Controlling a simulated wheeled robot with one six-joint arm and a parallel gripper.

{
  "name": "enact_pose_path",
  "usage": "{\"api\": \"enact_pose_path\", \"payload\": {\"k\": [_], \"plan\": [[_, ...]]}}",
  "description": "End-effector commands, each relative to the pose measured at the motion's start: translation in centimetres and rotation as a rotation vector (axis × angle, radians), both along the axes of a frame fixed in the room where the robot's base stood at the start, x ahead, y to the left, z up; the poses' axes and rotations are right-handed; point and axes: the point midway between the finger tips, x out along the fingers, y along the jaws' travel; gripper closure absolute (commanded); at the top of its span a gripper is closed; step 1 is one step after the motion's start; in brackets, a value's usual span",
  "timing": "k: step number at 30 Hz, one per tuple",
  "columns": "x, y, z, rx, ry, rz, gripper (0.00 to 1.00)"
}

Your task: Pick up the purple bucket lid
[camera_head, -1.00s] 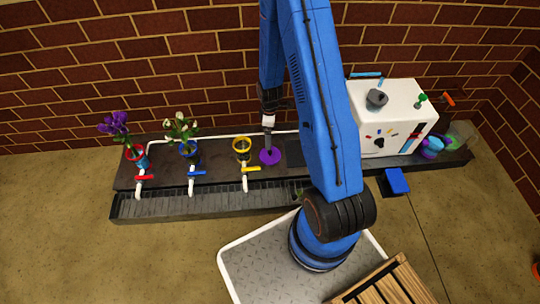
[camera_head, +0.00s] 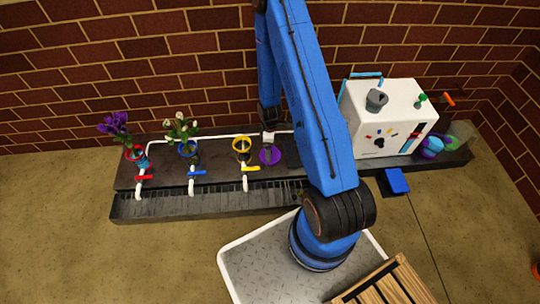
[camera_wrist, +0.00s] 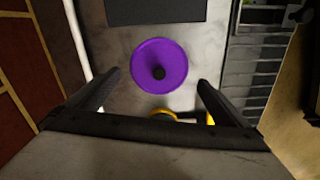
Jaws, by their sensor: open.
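The purple bucket lid (camera_wrist: 167,55) is a round disc with a dark knob at its middle. In the wrist view it lies flat on the grey bench top, ahead of and between my fingers. In the head view the lid (camera_head: 270,157) lies on the bench right of the yellow-rimmed pot, partly hidden by my wrist. My gripper (camera_wrist: 152,92) is open and empty, with a finger on each side and the lid apart from both. In the head view my gripper (camera_head: 269,139) is over the lid; its fingers are too small to make out.
The yellow-rimmed pot (camera_head: 242,146) stands close left of the lid, near the yellow-handled tap (camera_head: 250,169). A white pipe (camera_head: 220,139) runs behind. A dark square plate (camera_wrist: 157,10) lies beyond the lid. A white machine (camera_head: 388,118) stands to the right.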

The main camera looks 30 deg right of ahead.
Motion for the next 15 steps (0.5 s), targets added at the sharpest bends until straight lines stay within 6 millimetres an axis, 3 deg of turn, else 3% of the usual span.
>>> {"api": "enact_pose_path", "payload": {"k": [9,15], "plan": [[0.3,0.1,-3.7,0.0,0.002,0.0,0.0],[0.3,0.1,-4.7,0.001,0.001,0.0,0.0]]}}
